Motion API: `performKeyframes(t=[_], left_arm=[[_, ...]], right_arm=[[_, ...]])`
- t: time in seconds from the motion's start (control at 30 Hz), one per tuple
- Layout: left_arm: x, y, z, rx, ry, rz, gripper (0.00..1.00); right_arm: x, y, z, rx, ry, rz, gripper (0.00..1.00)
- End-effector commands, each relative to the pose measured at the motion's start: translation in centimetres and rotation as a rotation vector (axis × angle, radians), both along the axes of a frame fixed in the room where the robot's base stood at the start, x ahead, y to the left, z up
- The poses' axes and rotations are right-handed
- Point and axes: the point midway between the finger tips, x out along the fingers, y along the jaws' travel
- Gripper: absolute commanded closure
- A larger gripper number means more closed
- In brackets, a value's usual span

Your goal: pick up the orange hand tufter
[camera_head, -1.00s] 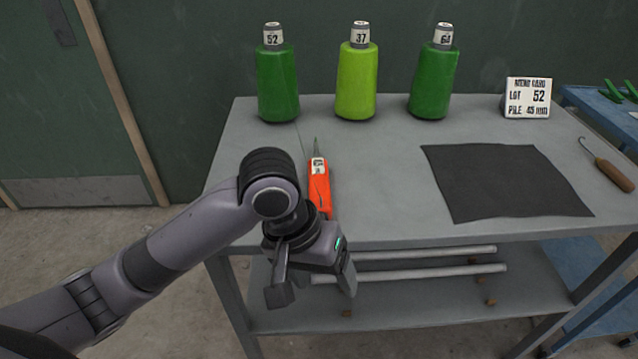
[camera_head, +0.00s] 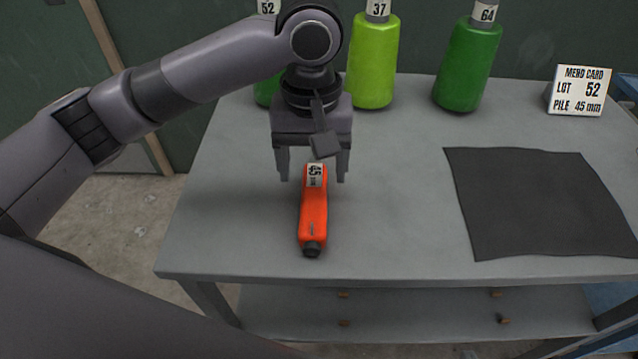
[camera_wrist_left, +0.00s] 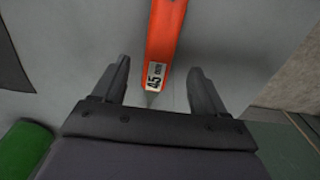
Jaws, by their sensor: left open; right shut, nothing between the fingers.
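The orange hand tufter (camera_head: 313,212) lies on the grey table, its black end toward the front edge and its white "45 mm" label toward the back. My left gripper (camera_head: 313,178) is open over its label end, one finger on each side. In the left wrist view the tufter (camera_wrist_left: 163,35) comes down from the top between the spread fingers of my left gripper (camera_wrist_left: 158,88), with its label and thin needle tip near them. Whether the fingers touch it cannot be told. My right gripper is not in view.
Green yarn cones stand along the back, with the light green cone (camera_head: 373,62) right of my arm and a dark green cone (camera_head: 467,66) farther right. A dark mat (camera_head: 540,203) and a mend card (camera_head: 579,91) are at the right. Bare tabletop (camera_head: 400,200) lies between tufter and mat.

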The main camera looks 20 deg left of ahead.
Motion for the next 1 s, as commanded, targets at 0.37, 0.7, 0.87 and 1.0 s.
performKeyframes(t=[0.37, 0.7, 0.87, 1.0], left_arm=[[0.1, -0.1, -5.3, 0.001, 0.0, -0.001, 0.28], [0.1, -0.1, -6.1, 0.0, -0.001, -0.003, 0.28], [0.1, -0.1, -6.1, 0.0, -0.001, -0.003, 0.8], [0.1, -0.1, -6.0, -0.001, -0.002, -0.003, 0.94]], right_arm=[[-0.5, 0.0, -0.9, 0.0, 0.013, 0.0, 1.0], [-0.4, 0.0, -0.8, 0.0, 0.01, 0.001, 1.0], [-0.3, 0.0, -0.8, 0.0, 0.009, 0.001, 1.0], [-0.3, 0.0, -0.8, 0.0, 0.008, 0.0, 1.0]])
